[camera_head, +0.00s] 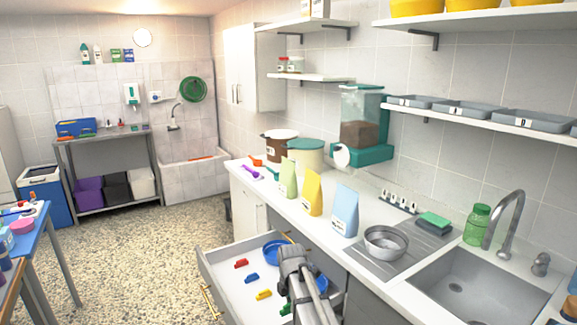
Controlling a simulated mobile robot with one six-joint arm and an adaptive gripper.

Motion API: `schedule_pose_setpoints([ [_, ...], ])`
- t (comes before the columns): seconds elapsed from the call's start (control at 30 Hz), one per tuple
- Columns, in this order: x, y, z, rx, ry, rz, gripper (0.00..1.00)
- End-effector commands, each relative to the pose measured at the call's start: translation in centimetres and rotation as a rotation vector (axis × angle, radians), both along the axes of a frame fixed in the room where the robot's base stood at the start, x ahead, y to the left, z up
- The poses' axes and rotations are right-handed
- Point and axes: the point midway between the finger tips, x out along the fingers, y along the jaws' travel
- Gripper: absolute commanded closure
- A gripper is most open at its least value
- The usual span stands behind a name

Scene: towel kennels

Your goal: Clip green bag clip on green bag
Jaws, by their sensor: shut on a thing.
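The green bag (288,178) stands upright on the counter, leftmost of the three bags, with its narrow top pointing up. The green bag clip (285,309) shows as a small green piece beside my arm, low over the open drawer (226,268). My gripper (291,304) points down into the drawer and is shut on the green clip. My arm hides most of the fingers and part of the clip. Whether the clip touches the drawer floor, I cannot tell. The green bag is well behind my gripper and higher up.
Red (241,263), blue (252,278) and yellow (263,295) clips lie in the drawer, with a blue bowl (274,251). Yellow (312,193) and blue (344,211) bags stand right of the green bag. A steel bowl (385,243) sits near the sink (480,285).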

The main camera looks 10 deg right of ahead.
Motion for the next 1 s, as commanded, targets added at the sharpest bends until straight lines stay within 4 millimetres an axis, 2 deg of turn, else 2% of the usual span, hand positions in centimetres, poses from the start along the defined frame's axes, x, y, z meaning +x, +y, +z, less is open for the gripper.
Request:
schedule_pose_setpoints([
  [0.03,0.0,0.0,1.8,0.0,0.0,0.0,1.0],
  [0.5,0.0,0.0,9.2,0.0,0.0,0.0,1.0],
  [0.7,0.0,0.0,10.7,0.0,0.0,0.0,1.0],
  [1.0,0.0,0.0,10.9,0.0,0.0,0.0,1.0],
])
